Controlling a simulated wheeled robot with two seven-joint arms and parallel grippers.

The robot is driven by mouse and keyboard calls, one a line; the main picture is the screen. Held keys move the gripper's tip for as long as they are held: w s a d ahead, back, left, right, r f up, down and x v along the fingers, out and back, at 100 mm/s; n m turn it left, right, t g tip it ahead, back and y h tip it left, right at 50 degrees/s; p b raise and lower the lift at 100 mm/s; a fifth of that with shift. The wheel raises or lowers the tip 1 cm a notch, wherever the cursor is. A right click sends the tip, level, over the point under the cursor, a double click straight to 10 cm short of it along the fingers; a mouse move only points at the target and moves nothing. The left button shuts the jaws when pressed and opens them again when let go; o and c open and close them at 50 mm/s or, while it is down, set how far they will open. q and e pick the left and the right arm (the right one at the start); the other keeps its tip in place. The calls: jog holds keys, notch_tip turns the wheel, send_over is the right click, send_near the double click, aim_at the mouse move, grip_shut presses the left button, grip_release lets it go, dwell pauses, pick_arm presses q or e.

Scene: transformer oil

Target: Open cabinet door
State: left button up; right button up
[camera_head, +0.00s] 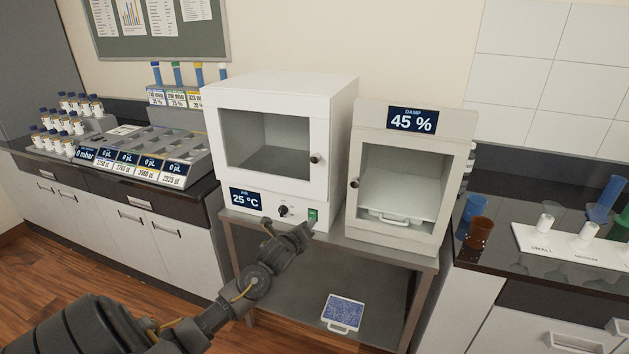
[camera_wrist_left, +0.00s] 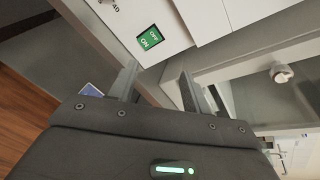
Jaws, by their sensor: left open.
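Two white cabinets stand side by side on a metal stand. The left cabinet (camera_head: 278,90) reads 25 °C; its windowed door looks shut, with a dark round knob (camera_head: 316,158) at its right edge. The right cabinet (camera_head: 461,125) reads DAMP 45 %; its glazed door looks shut, with a knob (camera_head: 354,183) at its left edge. My left gripper (camera_head: 297,236) is open and empty, low in front of the left cabinet near its green switch. In the left wrist view the open fingers (camera_wrist_left: 160,82) are apart from a knob (camera_wrist_left: 282,73) to their right. My right gripper is out of view.
A white tray (camera_head: 388,216) lies inside the right cabinet. A tray with blue granules (camera_head: 343,311) sits on the stand's lower shelf (camera_head: 375,290). Counters (camera_head: 180,203) with vial racks at left and cups (camera_head: 480,232) at right flank the stand.

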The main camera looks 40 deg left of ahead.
aim_at(314, 160)
pick_arm(q)
notch_tip(314, 160, up, 19)
jog(key=s+m+t, duration=0.1)
jog(key=m+t, duration=0.2)
jog(key=m, duration=0.3)
jog(key=shift+y, duration=0.3)
jog(key=p+x, duration=0.1)
jog(key=x, duration=0.2)
jog(key=p+x, duration=0.1)
jog(key=x, duration=0.2)
jog(key=p+x, duration=0.1)
jog(key=x, duration=0.2)
jog(key=shift+w+d+r, duration=0.2)
jog(key=shift+d+r, duration=0.05)
jog(key=shift+d, duration=0.05)
jog(key=shift+w+a, duration=0.15)
jog(key=shift+w, duration=0.35)
jog(key=shift+f, duration=0.1)
grip_shut()
